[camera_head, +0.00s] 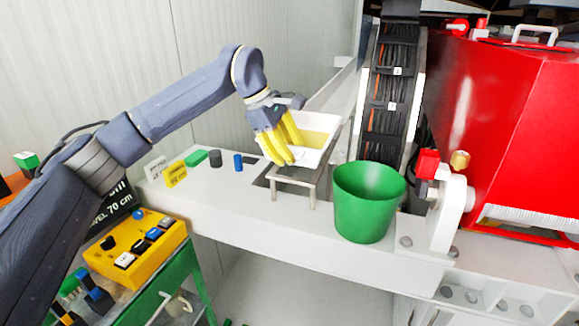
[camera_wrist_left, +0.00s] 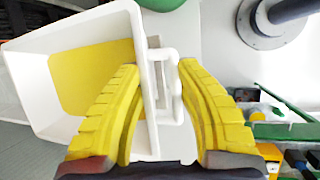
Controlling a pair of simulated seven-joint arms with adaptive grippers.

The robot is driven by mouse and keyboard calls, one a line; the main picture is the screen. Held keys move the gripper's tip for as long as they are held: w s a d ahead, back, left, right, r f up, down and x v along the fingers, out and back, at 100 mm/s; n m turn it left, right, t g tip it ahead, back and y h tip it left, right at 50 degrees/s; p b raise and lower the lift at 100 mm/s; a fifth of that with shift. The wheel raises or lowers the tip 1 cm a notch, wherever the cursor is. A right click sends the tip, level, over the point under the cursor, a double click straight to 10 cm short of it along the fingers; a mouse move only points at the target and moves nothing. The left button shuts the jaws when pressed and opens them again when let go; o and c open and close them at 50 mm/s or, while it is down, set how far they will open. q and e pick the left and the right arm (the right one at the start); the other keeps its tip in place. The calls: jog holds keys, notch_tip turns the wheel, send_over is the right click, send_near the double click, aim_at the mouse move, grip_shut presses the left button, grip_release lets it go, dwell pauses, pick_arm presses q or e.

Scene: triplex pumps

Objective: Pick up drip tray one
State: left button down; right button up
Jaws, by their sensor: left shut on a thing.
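A white drip tray (camera_head: 327,122) with a yellow inside is in my left gripper (camera_head: 287,152). It is tilted, with its open side facing the head camera, just above a small metal stand (camera_head: 298,183). I cannot tell whether it touches the stand. In the left wrist view the tray (camera_wrist_left: 30,85) fills the left side. The two yellow fingers lie on either side of its near wall and white handle (camera_wrist_left: 172,85). The gripper is shut on the tray there. No number on the tray can be read. My right gripper is not in view.
A green bucket (camera_head: 367,205) stands on the white ledge right of the stand. A cable chain (camera_head: 388,95) and a red machine (camera_head: 510,130) are behind and right. A yellow button box (camera_head: 137,247) is at lower left. Small blocks and signs line the ledge's left end.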

pick_arm(q)
jog(key=shift+f, duration=2.15)
jog(key=c, duration=1)
grip_release()
jog(key=shift+o, duration=0.2)
jog(key=v, duration=1.1)
jog(key=shift+o, duration=1)
jog(key=shift+s+a+r, duration=0.1)
jog(key=shift+a+r, duration=0.15)
jog(key=shift+r, duration=0.15)
